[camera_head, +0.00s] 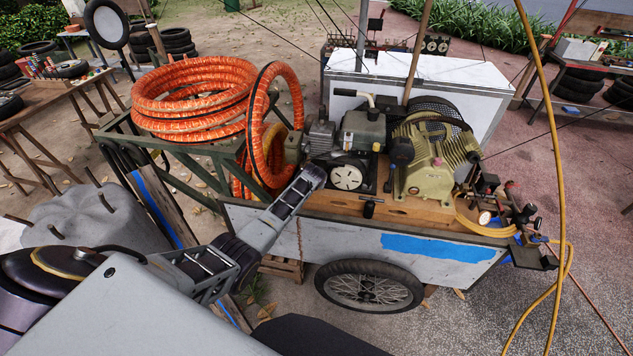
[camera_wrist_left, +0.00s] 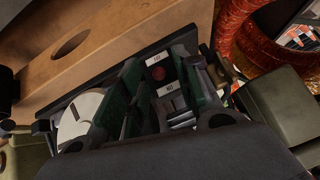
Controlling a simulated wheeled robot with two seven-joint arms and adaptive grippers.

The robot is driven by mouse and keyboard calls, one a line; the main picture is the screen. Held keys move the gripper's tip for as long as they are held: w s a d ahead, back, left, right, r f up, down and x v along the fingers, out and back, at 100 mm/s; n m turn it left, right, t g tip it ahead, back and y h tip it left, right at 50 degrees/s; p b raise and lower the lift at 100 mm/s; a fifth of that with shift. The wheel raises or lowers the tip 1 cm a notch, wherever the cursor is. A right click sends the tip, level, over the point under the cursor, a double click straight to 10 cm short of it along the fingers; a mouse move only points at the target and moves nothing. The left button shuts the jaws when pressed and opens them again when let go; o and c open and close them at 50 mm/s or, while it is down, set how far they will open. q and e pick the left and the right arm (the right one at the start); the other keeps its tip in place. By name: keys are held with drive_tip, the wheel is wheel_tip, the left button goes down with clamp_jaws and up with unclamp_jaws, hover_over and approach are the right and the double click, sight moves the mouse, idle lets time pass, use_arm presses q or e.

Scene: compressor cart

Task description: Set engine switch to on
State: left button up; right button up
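The engine (camera_head: 363,130) is a small dark grey motor with a white round disc on its front, standing on the wooden top of the cart (camera_head: 340,235). My left gripper (camera_head: 314,176) reaches in from the lower left to the engine's left front side. In the left wrist view, its two dark green fingers stand apart at the engine switch panel (camera_wrist_left: 160,75). Between them show a dark red switch part and two small white labels, too small to read surely. The gripper (camera_wrist_left: 163,66) holds nothing visible. I cannot tell whether it touches the switch. My right gripper is not in view.
Orange hose coils (camera_head: 195,95) lie on a green frame left of the engine. A tan compressor (camera_head: 432,155) stands close to its right. A yellow hose (camera_head: 548,110) hangs at the right. A grey rock-like block (camera_head: 95,218) stands beside my arm.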

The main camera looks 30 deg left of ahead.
use_arm(q)
drive_tip(key=shift+s, duration=0.1)
drive_tip(key=v, duration=1.2)
idle(0.9)
drive_tip(key=shift+f, duration=0.1)
idle(0.4)
drive_tip(key=s+d+f+m+g+h+b, duration=0.1)
drive_tip(key=s+f, duration=0.6)
drive_tip(key=f, duration=0.5)
drive_tip(key=s+d+f+g, duration=0.1)
drive_tip(key=s+d+f, duration=0.1)
drive_tip(key=s+f, duration=0.75)
drive_tip(key=s+d+f+m+g+h+b, duration=0.1)
drive_tip(key=s+f, duration=0.3)
drive_tip(key=f, duration=1)
drive_tip(key=s+d+f+g, duration=0.1)
drive_tip(key=s+f, duration=0.5)
drive_tip(key=s, duration=0.7)
drive_tip(key=s+d+f+m+g+b, duration=0.1)
drive_tip(key=s+f, duration=0.6)
drive_tip(key=s, duration=0.7)
drive_tip(key=s+d+f+g+h, duration=0.1)
drive_tip(key=s+f, duration=0.5)
drive_tip(key=s, duration=0.8)
drive_tip(key=shift+s+d+f+m+g+b, duration=0.2)
drive_tip(key=shift+d+f+m+g+b, duration=0.1)
drive_tip(key=shift+f+b, duration=0.1)
